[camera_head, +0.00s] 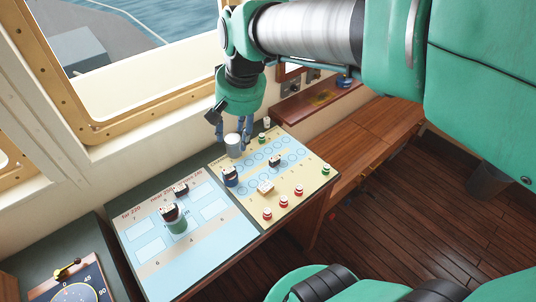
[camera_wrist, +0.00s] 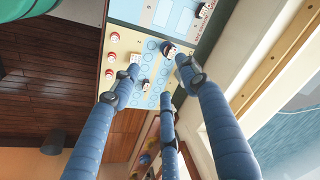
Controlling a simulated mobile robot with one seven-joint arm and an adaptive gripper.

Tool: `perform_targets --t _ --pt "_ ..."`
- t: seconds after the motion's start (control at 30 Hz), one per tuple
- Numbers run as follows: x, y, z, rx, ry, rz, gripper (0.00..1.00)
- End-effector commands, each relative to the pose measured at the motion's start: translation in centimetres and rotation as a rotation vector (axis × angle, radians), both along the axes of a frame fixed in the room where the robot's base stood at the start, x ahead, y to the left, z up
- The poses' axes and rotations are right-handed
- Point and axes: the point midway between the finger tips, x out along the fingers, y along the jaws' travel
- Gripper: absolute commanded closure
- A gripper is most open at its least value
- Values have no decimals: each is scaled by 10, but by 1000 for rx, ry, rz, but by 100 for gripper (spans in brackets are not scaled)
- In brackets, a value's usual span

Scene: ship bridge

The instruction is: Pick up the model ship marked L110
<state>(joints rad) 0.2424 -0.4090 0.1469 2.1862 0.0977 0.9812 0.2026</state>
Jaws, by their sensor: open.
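Several small model ships stand on the chart board. One dark-hulled ship (camera_head: 229,177) is at the left of the yellow half; another (camera_head: 275,160) is among the blue circles. A pale ship or block (camera_head: 265,187) lies nearer the front. Two more stand on the blue half, one at the back (camera_head: 181,188) and one (camera_head: 169,211) by a green cylinder. I cannot read L110 on any of them. My gripper (camera_head: 234,130) is open above the back of the yellow half. In the wrist view its blue fingers (camera_wrist: 160,78) spread over the board, with nothing held between them.
A pale cylinder (camera_head: 233,145) shows just below my gripper. The window wall (camera_head: 130,135) is close behind. A dial panel (camera_head: 75,290) is at lower left.

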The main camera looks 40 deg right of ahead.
Motion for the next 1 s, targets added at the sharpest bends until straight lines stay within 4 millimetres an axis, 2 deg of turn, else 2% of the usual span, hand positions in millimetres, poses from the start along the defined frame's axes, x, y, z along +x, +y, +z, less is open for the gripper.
perform_targets --t 0.2,0.5,0.7,1.0 --pt "40 -45 -19 75 86 -172 55" --pt "82 -115 -61 181 196 -408 55" --pt "101 -165 -98 252 265 -565 55" --pt "113 -244 -166 365 370 -802 55"
